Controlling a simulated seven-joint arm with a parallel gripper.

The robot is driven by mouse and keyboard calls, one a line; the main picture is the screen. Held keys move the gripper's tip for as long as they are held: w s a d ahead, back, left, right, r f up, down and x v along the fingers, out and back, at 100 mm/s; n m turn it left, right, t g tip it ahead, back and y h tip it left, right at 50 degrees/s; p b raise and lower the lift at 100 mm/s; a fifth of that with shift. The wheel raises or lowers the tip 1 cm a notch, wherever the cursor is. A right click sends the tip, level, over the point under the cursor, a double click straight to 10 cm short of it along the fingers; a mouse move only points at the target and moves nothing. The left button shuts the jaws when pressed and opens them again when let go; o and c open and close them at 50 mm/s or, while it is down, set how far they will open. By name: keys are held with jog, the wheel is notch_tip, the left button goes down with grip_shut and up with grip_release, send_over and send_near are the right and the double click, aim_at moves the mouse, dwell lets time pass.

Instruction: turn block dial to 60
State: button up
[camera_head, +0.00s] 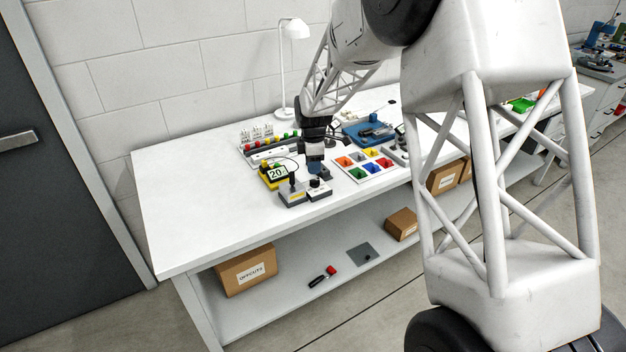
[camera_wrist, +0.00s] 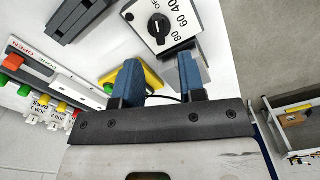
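The block dial is a black round knob (camera_wrist: 160,28) on a small white-topped block (camera_wrist: 188,12), with OFF, 80, 60 and 40 printed around it. I cannot tell for sure which mark its white line points to. In the head view the block (camera_head: 319,192) stands at the table's front edge. My gripper (camera_wrist: 161,66) has two blue fingers, open with nothing between them. The knob lies just beyond the fingertips, apart from them in the wrist view. In the head view my gripper (camera_head: 315,166) is just above and behind the dial block.
A grey joystick box (camera_head: 292,194) stands left of the dial block. Behind it is a yellow device (camera_head: 273,181) showing 20, with a cable. A tray of coloured compartments (camera_head: 350,175) is to the right. A button row (camera_head: 262,147) is behind. The table's left side is clear.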

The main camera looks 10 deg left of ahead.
aim_at(315, 183)
jog(key=shift+f, duration=3.1)
jog(key=c, duration=0.6)
jog(key=shift+o, duration=0.2)
